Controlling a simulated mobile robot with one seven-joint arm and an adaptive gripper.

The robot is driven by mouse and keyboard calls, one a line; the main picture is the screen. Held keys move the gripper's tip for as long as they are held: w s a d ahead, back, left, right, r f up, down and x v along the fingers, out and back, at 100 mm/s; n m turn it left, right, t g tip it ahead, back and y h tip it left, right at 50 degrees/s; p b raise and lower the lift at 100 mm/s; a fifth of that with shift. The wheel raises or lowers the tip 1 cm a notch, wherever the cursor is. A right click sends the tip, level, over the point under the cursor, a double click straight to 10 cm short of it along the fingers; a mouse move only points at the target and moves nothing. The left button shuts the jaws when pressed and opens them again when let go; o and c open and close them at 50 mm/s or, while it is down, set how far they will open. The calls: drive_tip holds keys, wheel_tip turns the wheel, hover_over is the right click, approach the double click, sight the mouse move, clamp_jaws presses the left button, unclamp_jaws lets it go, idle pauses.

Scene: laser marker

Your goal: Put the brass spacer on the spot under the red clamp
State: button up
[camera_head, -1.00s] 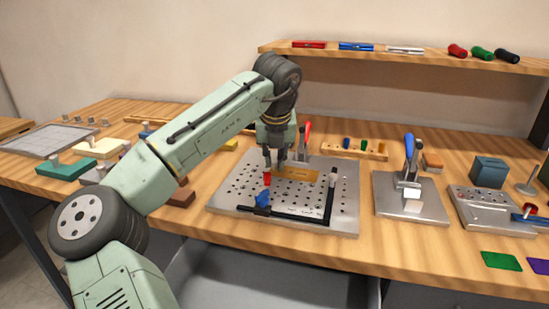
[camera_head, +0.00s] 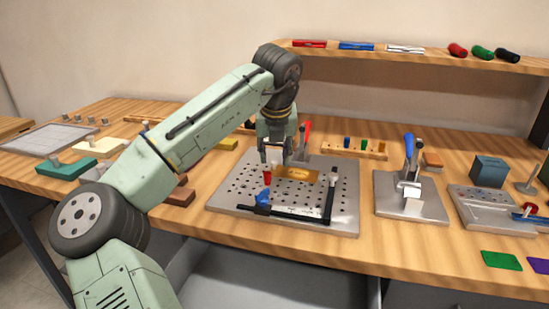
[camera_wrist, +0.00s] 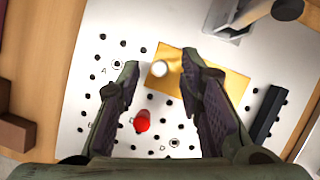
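A brass-coloured flat plate (camera_head: 303,174) lies on the perforated metal plate (camera_head: 235,200), beside the base of the red-handled clamp (camera_head: 306,132). It also shows in the wrist view (camera_wrist: 222,82). I cannot tell whether it is the brass spacer. A small pale round piece (camera_wrist: 160,69) shows at the brass plate's left end, between my fingertips in the picture. My gripper (camera_head: 275,160) is open above that end, fingers apart and pointing down. In the wrist view nothing touches the fingers (camera_wrist: 160,62). The spot under the clamp is not clearly seen.
A red peg (camera_wrist: 142,122) stands close to my fingers. A blue piece (camera_head: 263,196) and black bars (camera_head: 330,200) edge the perforated plate. A blue-handled clamp fixture (camera_head: 409,190) stands to the right. A wooden peg rack (camera_head: 355,149) is behind.

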drive_tip(key=v, duration=1)
drive_tip(key=shift+s+r, duration=0.2)
drive_tip(key=shift+r, duration=0.05)
